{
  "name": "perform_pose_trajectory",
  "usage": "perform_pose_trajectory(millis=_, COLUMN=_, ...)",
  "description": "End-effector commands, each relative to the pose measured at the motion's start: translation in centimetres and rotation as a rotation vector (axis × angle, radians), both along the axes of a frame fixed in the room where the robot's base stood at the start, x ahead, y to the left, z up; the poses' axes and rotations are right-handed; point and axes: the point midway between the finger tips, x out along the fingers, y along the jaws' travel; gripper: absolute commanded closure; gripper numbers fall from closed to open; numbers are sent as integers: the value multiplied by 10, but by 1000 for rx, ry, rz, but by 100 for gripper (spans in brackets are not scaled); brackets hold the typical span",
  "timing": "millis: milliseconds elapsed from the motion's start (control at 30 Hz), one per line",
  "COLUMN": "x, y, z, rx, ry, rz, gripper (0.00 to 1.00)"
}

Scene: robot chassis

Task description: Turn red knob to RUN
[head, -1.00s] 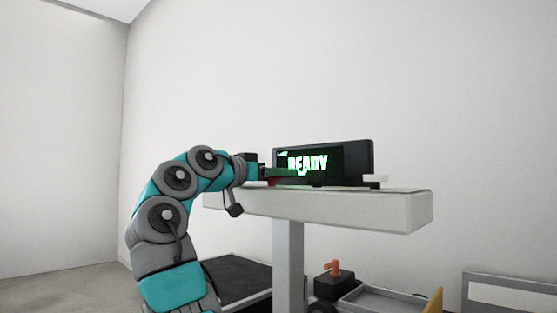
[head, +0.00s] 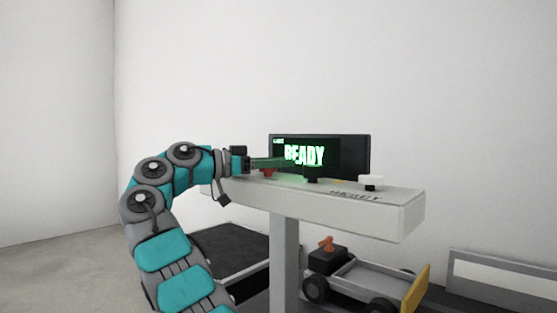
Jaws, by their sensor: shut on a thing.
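The red knob (head: 268,173) shows as a small patch of red on the console's top (head: 330,195), at the left, below the display. My gripper (head: 265,164) reaches in from the left at the red knob and is shut on it. The fingers and the wrist hide most of the knob, so its pointing direction and any RUN mark cannot be made out. The dark display (head: 320,155) behind shows READY in green letters.
A black knob (head: 312,173) and a white knob (head: 370,182) stand to the right on the same top. Dark lettering lies before the white knob. Below, a wheeled cart (head: 375,300) and a black box with an orange handle (head: 327,244) stand near the pedestal (head: 285,255).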

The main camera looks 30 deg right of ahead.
Motion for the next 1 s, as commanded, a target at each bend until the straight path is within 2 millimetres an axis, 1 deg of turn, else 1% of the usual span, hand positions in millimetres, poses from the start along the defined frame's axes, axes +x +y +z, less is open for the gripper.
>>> perform_pose_trajectory(millis=167, x=0, y=0, z=1, rx=-1, ry=-1, rz=1, gripper=100)
perform_pose_trajectory(millis=200, x=0, y=0, z=1, rx=-1, ry=-1, rz=1, gripper=45)
perform_pose_trajectory(millis=433, x=0, y=0, z=0, rx=0, ry=-1, rz=1, gripper=20)
perform_pose_trajectory(millis=833, x=0, y=0, z=0, rx=0, ry=1, rz=2, gripper=19)
perform_pose_trajectory(millis=1000, x=0, y=0, z=-3, rx=1, ry=0, rz=21, gripper=19)
